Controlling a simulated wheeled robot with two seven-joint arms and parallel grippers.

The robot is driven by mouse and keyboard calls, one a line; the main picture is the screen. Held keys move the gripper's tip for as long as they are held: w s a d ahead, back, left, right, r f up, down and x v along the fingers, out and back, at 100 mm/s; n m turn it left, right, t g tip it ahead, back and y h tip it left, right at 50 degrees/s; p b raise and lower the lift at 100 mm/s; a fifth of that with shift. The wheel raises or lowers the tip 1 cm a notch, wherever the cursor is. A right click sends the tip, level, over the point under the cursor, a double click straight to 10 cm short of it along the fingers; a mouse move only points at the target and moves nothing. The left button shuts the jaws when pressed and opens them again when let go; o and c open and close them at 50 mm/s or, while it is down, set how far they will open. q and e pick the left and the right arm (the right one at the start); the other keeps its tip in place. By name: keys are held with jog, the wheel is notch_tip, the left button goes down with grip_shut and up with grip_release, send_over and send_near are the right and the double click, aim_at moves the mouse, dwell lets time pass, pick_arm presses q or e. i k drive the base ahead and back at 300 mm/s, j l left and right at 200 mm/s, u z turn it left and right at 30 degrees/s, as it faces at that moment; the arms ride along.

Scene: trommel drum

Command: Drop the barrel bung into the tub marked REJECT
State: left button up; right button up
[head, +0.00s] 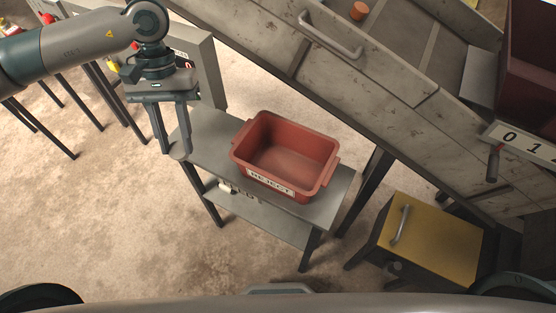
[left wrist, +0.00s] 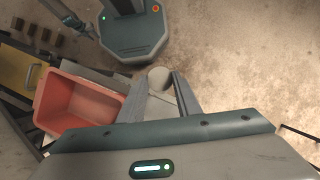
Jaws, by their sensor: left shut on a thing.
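The barrel bung (left wrist: 158,78) is a pale grey, rounded piece between the fingertips of my left gripper in the left wrist view. My left gripper (head: 173,150) is shut on it and hangs above the left end of the grey stand in the head view; the bung is hard to make out there. The red tub (head: 248,152) with a white REJECT label on its front is on the stand, to the right of the gripper. It also shows in the left wrist view (left wrist: 62,128), left of the fingers. Its visible inside looks empty.
The tub stands on a grey two-level stand (head: 330,205). A sloping grey machine panel with a handle (head: 330,38) rises behind it. A yellow-topped box (head: 445,240) stands at the right. An orange piece (head: 359,10) lies at the top. The floor in front is clear.

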aim_at(277, 165)
jog(key=i+j, duration=0.1)
jog(key=j, duration=1.1)
jog(key=z, duration=1.55)
jog(key=j, duration=0.1)
